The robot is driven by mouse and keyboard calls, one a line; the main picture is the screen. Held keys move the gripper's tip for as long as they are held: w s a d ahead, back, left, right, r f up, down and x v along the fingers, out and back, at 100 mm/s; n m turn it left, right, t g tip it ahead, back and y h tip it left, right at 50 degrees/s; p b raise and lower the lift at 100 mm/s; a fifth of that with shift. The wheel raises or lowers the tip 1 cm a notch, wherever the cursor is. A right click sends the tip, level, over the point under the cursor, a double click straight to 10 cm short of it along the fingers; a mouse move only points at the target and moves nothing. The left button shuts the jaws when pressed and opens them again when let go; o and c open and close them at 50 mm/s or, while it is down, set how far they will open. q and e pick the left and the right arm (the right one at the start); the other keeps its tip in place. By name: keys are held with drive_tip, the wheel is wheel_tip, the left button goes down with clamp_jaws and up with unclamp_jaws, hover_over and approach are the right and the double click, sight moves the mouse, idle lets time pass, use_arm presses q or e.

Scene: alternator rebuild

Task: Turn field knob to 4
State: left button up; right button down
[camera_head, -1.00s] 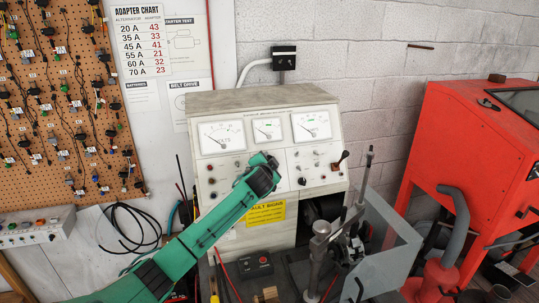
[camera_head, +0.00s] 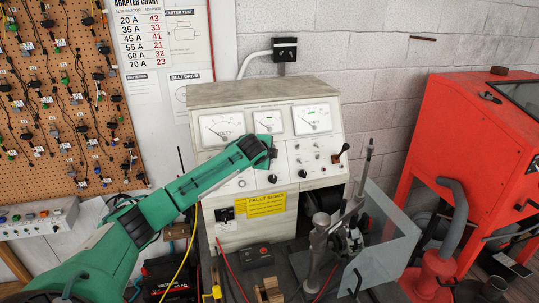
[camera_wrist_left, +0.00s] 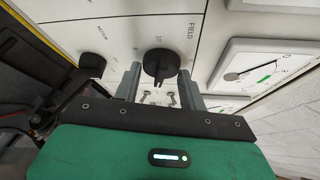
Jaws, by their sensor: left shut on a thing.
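The FIELD knob (camera_wrist_left: 160,60) is black and round with a narrow grip bar, set in a white panel. In the left wrist view it sits between the two grey fingers of my left gripper (camera_wrist_left: 160,88), which is shut on it. The grip bar points toward the gripper body; I cannot read which number it points at. In the head view my left gripper (camera_head: 272,154) is at the sloped front of the test bench (camera_head: 240,92), below the meters, and hides the FIELD knob. My right gripper is not in view.
A second black knob, marked MOTOR (camera_wrist_left: 92,65), is close by; a dark knob (camera_head: 272,179) shows under the gripper in the head view. Meters (camera_head: 312,118) sit above. A clamp stand (camera_head: 320,235) and a grey guard plate (camera_head: 385,250) stand at the right front.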

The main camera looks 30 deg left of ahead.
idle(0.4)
use_arm(q)
drive_tip(key=o, duration=1)
drive_tip(key=shift+c, duration=0.2)
drive_tip(key=shift+s+d+r+b, duration=0.1)
drive_tip(key=shift+s+r+b, duration=0.15)
drive_tip(key=shift+s+b, duration=0.15)
drive_tip(key=b+v, duration=0.5)
drive_tip(key=v, duration=0.7)
drive_tip(key=shift+s+r, duration=0.25)
drive_tip(key=shift+r, duration=0.15)
drive_tip(key=shift+f, duration=0.1)
